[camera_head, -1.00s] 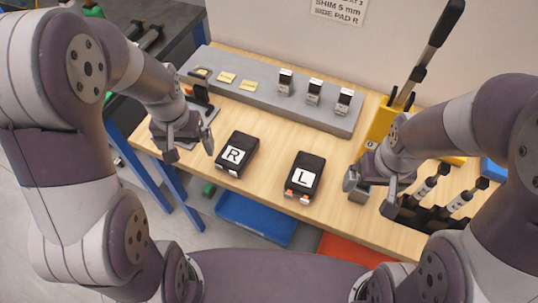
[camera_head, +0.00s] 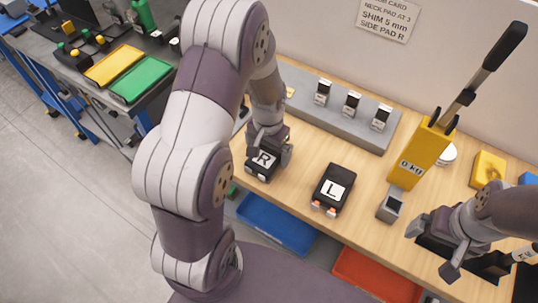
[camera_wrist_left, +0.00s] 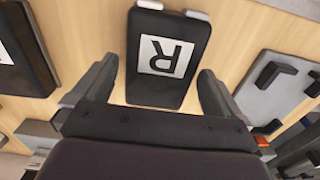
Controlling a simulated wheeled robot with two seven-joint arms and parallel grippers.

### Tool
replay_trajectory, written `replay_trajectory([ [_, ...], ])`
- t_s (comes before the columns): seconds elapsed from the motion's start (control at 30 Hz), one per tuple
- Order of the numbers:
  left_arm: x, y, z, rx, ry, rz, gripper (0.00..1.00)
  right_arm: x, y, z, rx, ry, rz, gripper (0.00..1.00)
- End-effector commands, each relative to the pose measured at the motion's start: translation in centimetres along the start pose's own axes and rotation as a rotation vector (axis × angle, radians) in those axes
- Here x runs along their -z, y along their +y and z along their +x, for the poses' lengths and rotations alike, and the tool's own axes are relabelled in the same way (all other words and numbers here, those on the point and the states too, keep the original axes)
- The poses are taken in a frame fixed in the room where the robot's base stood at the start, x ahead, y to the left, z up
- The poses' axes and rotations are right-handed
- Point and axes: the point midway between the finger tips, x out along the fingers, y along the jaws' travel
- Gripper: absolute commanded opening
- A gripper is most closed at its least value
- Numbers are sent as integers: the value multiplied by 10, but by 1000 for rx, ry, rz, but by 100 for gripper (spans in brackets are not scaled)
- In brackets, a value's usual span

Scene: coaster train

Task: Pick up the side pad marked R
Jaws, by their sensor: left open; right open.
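The side pad marked R (camera_head: 263,163) is a black block with a white label, lying on the wooden table. It also shows in the left wrist view (camera_wrist_left: 168,58), label up. My left gripper (camera_head: 269,152) is open just above the pad. In the wrist view its two fingers (camera_wrist_left: 160,88) stand apart on either side of the pad's near end, and I cannot tell whether they touch it. The pad marked L (camera_head: 333,190) lies to the right. My right gripper (camera_head: 430,250) is open and empty over the right side of the table.
A grey rack (camera_head: 345,118) with several small blocks stands behind the pads. A yellow lever device (camera_head: 420,155) and a small grey block (camera_head: 391,206) stand to the right. Blue (camera_head: 275,222) and red (camera_head: 375,275) bins sit below the table's front edge.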

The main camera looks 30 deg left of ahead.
Motion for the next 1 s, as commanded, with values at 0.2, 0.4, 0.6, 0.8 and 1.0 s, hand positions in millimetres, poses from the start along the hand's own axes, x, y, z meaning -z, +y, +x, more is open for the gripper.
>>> replay_trajectory([
  [0.2,0,0,22,0,1,0,100,0,0,-2,0,0,0,100],
  [0.4,0,0,22,0,1,0,87,0,0,-2,0,0,0,100],
  [0.6,1,0,21,1,3,0,45,0,0,-2,0,0,0,100],
  [0.8,1,0,20,1,3,0,45,0,0,-2,0,0,0,100],
  [1.0,1,0,1,1,5,0,45,0,0,1,0,0,0,100],
])
